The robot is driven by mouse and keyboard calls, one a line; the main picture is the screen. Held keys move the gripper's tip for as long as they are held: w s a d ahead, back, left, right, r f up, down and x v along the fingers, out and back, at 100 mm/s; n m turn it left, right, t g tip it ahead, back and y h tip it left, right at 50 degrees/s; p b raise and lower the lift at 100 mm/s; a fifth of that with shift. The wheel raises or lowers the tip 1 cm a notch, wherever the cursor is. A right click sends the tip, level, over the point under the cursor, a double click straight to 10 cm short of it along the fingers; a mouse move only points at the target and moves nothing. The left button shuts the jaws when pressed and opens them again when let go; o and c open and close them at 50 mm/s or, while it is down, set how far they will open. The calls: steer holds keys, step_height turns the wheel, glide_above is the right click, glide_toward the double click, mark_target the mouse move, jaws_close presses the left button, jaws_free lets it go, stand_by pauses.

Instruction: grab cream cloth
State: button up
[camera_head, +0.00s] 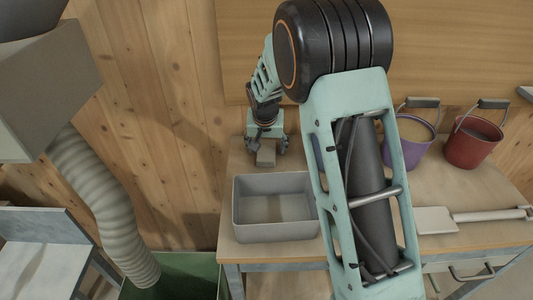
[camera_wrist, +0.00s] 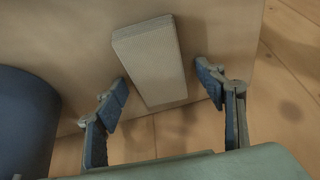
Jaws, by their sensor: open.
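The cream cloth (camera_wrist: 150,62) is a folded, flat block with a fine woven texture, lying on the table in the wrist view. In the head view its pale block (camera_head: 266,154) shows just below my gripper (camera_head: 266,142), near the table's back left corner. In the wrist view my gripper (camera_wrist: 162,78) is open, with one finger on each side of the cloth's lower part. Gaps show between the fingers and the cloth. I cannot tell the height of the fingertips above the table.
A grey bin (camera_head: 275,230) stands in front of the cloth. A dark blue rounded object (camera_wrist: 25,120) is left in the wrist view. A purple bucket (camera_head: 413,145), a red bucket (camera_head: 474,142) and a flat-bladed tool (camera_head: 435,220) are to the right. A wooden wall (camera_head: 160,90) is behind.

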steer(key=shift+c, duration=0.5)
steer(key=shift+s, duration=0.1)
steer(key=c, duration=1.1)
steer(key=shift+r, duration=0.1)
steer(key=shift+c, duration=0.2)
